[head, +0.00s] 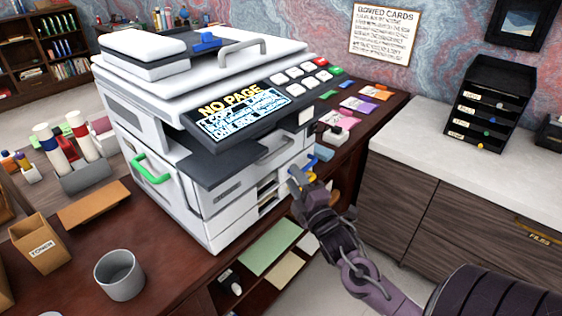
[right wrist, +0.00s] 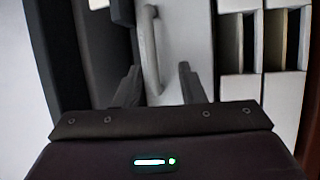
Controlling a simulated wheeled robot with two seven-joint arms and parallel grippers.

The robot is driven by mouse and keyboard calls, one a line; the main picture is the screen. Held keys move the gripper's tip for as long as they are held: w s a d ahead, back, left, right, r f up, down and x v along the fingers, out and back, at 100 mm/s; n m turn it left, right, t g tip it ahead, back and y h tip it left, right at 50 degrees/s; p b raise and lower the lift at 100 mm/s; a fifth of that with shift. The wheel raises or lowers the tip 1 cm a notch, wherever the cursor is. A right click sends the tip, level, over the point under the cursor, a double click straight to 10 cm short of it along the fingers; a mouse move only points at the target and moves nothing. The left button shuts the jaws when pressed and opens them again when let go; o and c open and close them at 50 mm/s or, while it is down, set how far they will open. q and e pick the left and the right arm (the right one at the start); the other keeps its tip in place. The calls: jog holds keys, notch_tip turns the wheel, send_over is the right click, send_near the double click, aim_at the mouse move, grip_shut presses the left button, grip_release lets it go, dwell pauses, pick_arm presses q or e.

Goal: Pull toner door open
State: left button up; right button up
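A white copier (head: 210,190) stands on the dark red desk. A green handle (head: 150,170) sits on its left face. A grey bar handle (head: 276,148) sits on the face toward my right arm, under the control panel; neither door is visibly labelled as the toner door. My right gripper (head: 302,180) is just below and right of the grey handle. In the right wrist view the gripper (right wrist: 159,80) is open, and the grey handle (right wrist: 150,45) lies in line with the gap between its fingers. I cannot tell whether they touch. My left gripper is out of view.
Paper slots (right wrist: 268,40) lie beside the handle in the right wrist view. The control panel (head: 250,105) overhangs the handle. A grey cup (head: 119,275) and a box marked toner (head: 40,247) stand left on the desk. A pale counter (head: 440,160) is at right.

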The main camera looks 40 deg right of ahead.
jog(key=r+p+x, duration=0.1)
jog(key=p+x, duration=0.1)
jog(key=x, duration=0.6)
jog(key=shift+a+r, duration=0.15)
jog(key=shift+a, duration=0.05)
jog(key=shift+s, duration=0.15)
grip_shut()
